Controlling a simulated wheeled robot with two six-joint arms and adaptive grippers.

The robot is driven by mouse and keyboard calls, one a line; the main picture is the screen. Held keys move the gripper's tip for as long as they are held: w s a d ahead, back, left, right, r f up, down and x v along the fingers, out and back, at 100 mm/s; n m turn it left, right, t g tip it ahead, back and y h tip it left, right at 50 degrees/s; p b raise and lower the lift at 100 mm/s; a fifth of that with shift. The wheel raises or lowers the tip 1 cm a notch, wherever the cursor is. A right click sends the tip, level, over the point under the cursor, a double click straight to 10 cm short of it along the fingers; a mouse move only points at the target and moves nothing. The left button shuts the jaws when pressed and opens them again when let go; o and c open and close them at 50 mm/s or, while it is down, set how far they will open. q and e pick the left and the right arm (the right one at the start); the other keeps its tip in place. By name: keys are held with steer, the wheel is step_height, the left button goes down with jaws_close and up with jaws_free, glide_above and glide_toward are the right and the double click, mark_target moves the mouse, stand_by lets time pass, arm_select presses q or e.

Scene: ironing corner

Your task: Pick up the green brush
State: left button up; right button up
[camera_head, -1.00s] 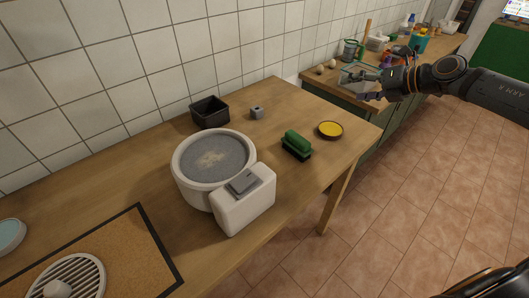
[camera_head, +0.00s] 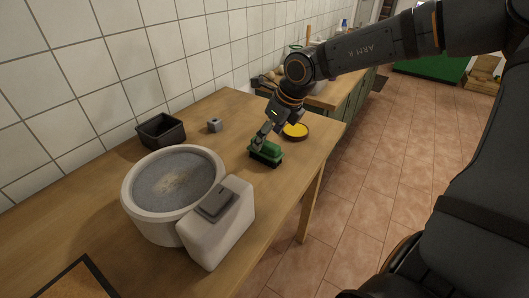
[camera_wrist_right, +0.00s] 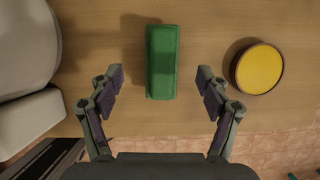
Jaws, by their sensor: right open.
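The green brush (camera_head: 266,152) lies on the wooden table, green top up with dark bristles below. In the right wrist view the green brush (camera_wrist_right: 162,60) is ahead of the fingertips, roughly centred between them. My right gripper (camera_head: 262,140) is just above the brush in the head view, partly covering it. In the right wrist view my right gripper (camera_wrist_right: 160,80) is open and empty, with one finger to each side of the brush's line. My left gripper is not in view.
A yellow round dish (camera_head: 296,131) stands close to the right of the brush. A white appliance with a grey round top (camera_head: 175,182) stands to the left. A black square tray (camera_head: 161,130) and a small grey cube (camera_head: 215,124) are behind. The table's front edge is near.

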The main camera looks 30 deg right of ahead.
mark_target(267, 142)
steer(key=shift+f, duration=0.35)
steer(key=x, duration=0.4)
steer(key=shift+s+d+f, duration=0.1)
steer(key=shift+d, duration=0.15)
steer(key=shift+a+f, duration=0.1)
steer(key=shift+f, duration=0.1)
steer(key=shift+c, duration=0.7)
steer(key=c, duration=1.2)
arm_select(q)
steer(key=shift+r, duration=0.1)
arm_select(e)
steer(key=shift+o, duration=0.2)
steer(key=shift+r, duration=0.15)
